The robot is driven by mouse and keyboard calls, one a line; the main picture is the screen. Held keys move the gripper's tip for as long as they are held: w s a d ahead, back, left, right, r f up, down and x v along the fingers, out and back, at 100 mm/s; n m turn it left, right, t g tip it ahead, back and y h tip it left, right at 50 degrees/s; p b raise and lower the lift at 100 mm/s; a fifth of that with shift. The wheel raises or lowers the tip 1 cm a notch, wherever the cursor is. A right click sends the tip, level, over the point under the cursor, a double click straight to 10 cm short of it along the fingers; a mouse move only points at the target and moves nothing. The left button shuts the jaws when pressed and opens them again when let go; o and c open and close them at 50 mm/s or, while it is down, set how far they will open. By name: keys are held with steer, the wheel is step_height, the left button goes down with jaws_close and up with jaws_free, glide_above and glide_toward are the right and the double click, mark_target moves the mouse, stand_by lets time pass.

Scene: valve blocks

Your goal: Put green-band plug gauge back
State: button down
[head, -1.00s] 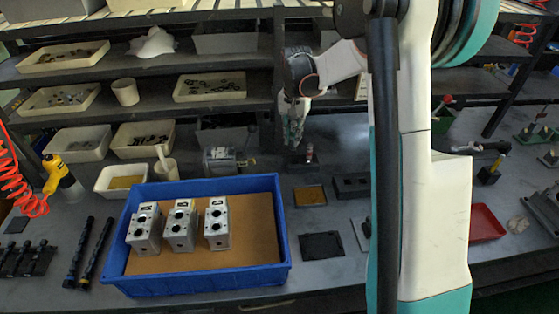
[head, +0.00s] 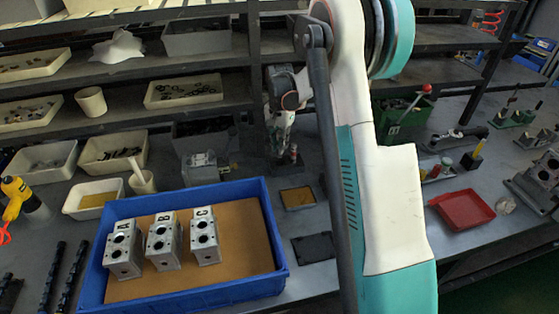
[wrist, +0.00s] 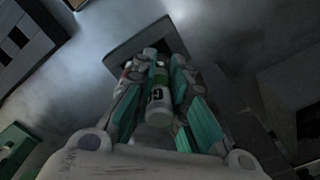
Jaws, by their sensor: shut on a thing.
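The green-band plug gauge (wrist: 159,93) is in my gripper (wrist: 157,68), between its two teal-sided fingers in the wrist view. It shows a pale body, a green band and a letter mark like "G". Its far end overlaps a dark flat holder (wrist: 122,52); whether it touches or sits in it I cannot tell. In the head view my gripper (head: 281,135) points down at the back of the bench, above a small dark stand (head: 286,168). A small red-topped piece (head: 293,152) stands there. The gauge is not clear in the head view.
A blue tray (head: 190,296) holds three grey valve blocks (head: 162,240). A shelf post (head: 257,90) stands close behind my gripper. A yellow-filled tray (head: 298,198) and a dark pad (head: 313,247) lie in front. A red tray (head: 463,210) is at right.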

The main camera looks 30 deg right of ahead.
mark_target(280, 157)
steer(key=shift+f+b, duration=0.8)
steer(key=shift+f, duration=2.05)
steer(key=shift+f, duration=0.2)
steer(key=c, duration=1.6)
jaws_free()
steer(key=shift+r, duration=0.15)
step_height(280, 157, up, 12)
steer(key=p, duration=0.3)
steer(key=shift+p, duration=0.35)
